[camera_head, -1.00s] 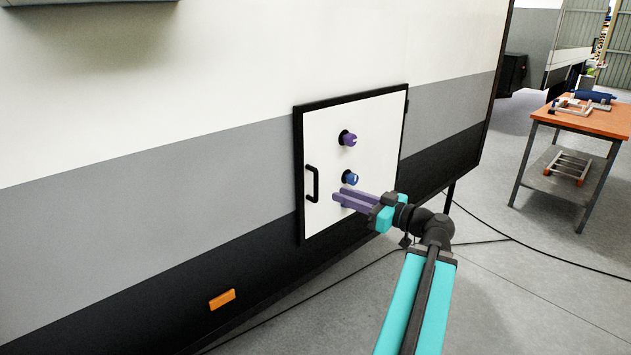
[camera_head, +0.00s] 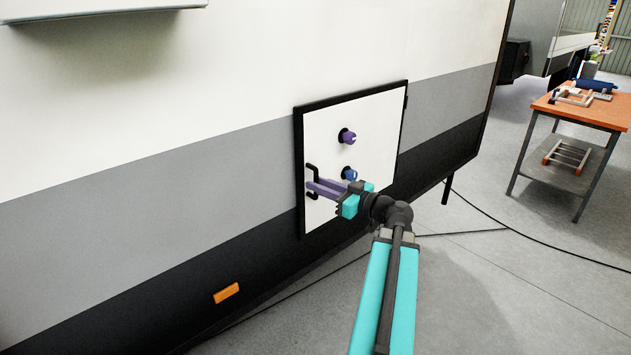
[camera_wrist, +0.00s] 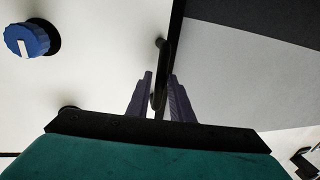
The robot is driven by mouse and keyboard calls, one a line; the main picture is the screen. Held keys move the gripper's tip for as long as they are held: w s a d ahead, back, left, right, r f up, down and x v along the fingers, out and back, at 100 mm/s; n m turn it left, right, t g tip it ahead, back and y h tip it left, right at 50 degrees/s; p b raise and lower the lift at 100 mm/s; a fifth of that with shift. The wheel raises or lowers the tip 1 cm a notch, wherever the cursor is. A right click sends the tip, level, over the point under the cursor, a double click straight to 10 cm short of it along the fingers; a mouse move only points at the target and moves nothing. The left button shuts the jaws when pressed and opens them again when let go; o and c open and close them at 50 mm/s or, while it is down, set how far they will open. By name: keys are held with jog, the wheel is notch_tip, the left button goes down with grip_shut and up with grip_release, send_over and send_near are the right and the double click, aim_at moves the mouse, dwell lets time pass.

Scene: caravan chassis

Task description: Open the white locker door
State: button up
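The white locker door (camera_head: 376,130) is closed in its black frame on the caravan side. Its black bar handle (camera_head: 311,168) is on the left edge, partly hidden by my fingers. A purple knob (camera_head: 348,137) and a blue knob (camera_head: 350,174) sit on the door. My gripper (camera_head: 308,189) is at the handle with its two purple fingers apart. In the wrist view the handle (camera_wrist: 161,60) runs between the fingertips (camera_wrist: 160,76), with slim gaps beside it. The blue knob (camera_wrist: 27,40) shows at the upper left there.
An orange-topped workbench (camera_head: 580,112) with tools stands at the right. A black cable (camera_head: 520,248) crosses the grey floor. A grey box (camera_head: 100,10) juts from the wall at the upper left. An orange marker light (camera_head: 226,293) is low on the wall.

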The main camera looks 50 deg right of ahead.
jog(key=shift+w+a, duration=0.1)
jog(key=shift+w, duration=0.5)
grip_shut()
jog(key=shift+s, duration=0.1)
